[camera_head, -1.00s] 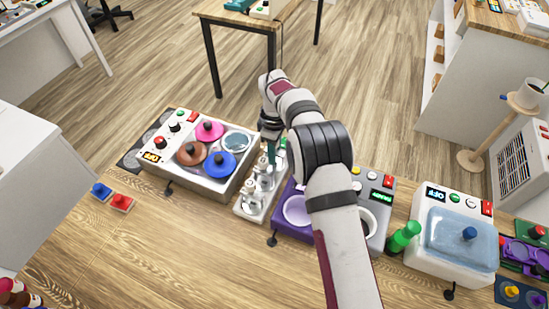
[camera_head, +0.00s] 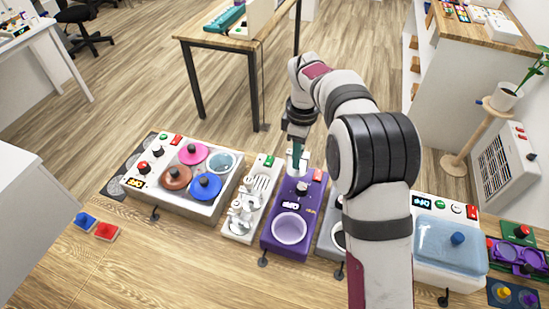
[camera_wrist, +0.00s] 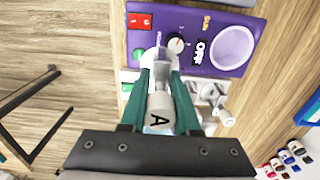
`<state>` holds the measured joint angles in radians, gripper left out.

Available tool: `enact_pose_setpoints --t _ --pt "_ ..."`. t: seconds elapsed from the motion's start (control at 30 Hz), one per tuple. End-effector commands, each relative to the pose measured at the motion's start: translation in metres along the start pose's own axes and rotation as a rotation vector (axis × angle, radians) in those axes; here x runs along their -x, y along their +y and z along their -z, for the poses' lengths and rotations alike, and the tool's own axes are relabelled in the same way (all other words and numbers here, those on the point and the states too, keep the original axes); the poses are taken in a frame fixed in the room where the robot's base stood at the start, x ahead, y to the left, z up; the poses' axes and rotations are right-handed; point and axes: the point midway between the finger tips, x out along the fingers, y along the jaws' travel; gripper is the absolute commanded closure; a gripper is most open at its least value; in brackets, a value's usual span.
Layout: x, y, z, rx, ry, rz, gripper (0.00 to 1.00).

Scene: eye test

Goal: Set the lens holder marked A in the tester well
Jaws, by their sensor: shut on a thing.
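My gripper (camera_wrist: 160,72) is shut on a pale grey-white lens holder (camera_wrist: 161,108) marked A, seen in the wrist view between its teal fingers. In the head view my gripper (camera_head: 297,160) is above the back part of a purple device (camera_head: 269,240), near its red switch. The device has a round, pale, empty-looking well (camera_head: 290,229) at its front; the well also shows at upper right in the wrist view (camera_wrist: 234,46). The holder is apart from the well. Which device is the tester is not labelled legibly.
A white rack (camera_head: 236,232) with several metallic pieces stands left of the purple device. Further left is a box with coloured round lids (camera_head: 193,154). A grey device (camera_head: 326,243), partly hidden by my arm, and a white bath with a blue lid (camera_head: 440,250) are to the right.

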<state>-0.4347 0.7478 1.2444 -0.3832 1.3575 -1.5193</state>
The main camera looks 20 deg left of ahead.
Motion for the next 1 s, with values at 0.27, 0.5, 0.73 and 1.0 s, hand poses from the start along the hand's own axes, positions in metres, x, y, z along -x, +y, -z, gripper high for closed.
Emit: enact_pose_setpoints --t 0.27,0.5,0.73,1.0 --pt "0.009 -0.015 -0.059 -0.001 -0.003 0.002 1.00" --pt "-0.002 -0.074 -0.140 -0.002 -0.002 0.000 1.00" --pt "-0.012 -0.106 -0.167 -0.001 0.000 0.000 1.00" --pt "-0.046 -0.107 -0.166 -0.001 0.000 0.004 1.00"
